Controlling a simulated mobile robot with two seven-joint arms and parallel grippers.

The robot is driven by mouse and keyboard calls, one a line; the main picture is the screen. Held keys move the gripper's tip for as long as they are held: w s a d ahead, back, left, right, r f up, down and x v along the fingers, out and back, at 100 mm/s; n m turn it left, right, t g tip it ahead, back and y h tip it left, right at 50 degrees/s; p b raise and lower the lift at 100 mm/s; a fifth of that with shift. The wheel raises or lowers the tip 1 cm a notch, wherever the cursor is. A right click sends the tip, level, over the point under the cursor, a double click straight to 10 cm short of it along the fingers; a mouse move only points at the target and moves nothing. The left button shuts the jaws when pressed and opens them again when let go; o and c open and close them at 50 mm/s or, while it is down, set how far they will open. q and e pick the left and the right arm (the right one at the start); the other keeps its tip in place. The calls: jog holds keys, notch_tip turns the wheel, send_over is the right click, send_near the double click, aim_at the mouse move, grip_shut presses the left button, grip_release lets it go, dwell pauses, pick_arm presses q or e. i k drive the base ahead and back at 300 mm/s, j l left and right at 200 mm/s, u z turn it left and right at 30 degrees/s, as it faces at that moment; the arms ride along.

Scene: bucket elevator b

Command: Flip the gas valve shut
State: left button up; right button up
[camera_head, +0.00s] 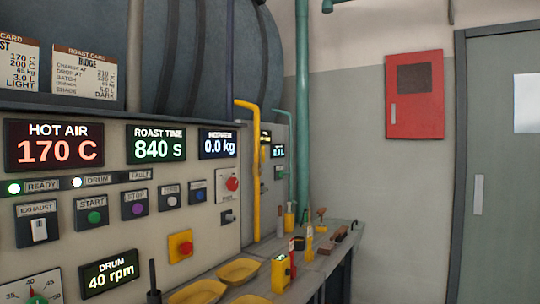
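A yellow pipe (256,190) bends over at its top and runs down beside the right end of the control panel. A small yellow part (265,152) sits just right of the pipe, against a further panel; I cannot tell whether it is the gas valve or how its handle stands. No valve handle shows clearly. Neither of my grippers is in view.
The control panel (115,220) with lit displays fills the left. A bench (318,262) below holds yellow trays (238,271), a yellow device (281,272) and several small tools. A red wall box (414,110) and a grey door (500,190) are at right.

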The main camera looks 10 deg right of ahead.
aim_at(263, 154)
jog(key=i+l, duration=1.35)
jog(key=k+l+z, duration=0.1)
jog(key=l+z, duration=0.35)
jog(key=l, duration=0.2)
